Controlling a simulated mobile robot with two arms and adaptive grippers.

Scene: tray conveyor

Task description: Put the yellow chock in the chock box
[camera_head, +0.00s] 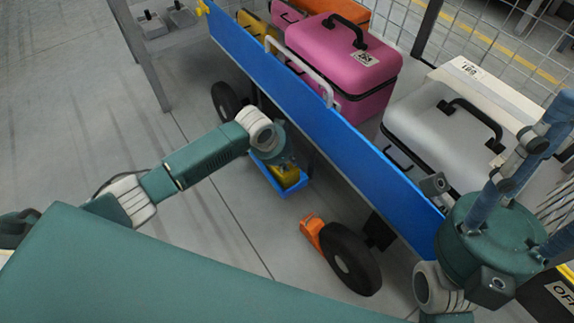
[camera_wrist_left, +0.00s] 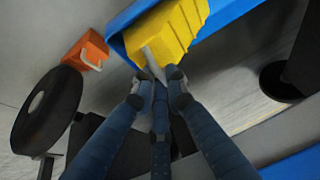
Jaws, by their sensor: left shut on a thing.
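The yellow chock (camera_head: 286,176) is at the blue chock box (camera_head: 294,191), beside the cart's blue side. In the left wrist view the chock (camera_wrist_left: 178,34) has a stepped face and a grey handle, and lies across the blue box (camera_wrist_left: 228,18). I cannot tell whether it rests on the box's bottom. My left gripper (camera_head: 280,160) is shut on the chock's handle; its blue fingers (camera_wrist_left: 157,80) meet there. My right gripper (camera_head: 555,180) is empty at the right edge, its fingers spread apart, the tips partly cut off.
An orange chock (camera_head: 311,230) stands against the cart's front wheel (camera_head: 350,258). The cart's blue side panel (camera_head: 340,130) rises close to my left gripper. Pink (camera_head: 340,60) and grey (camera_head: 440,125) cases sit on the cart.

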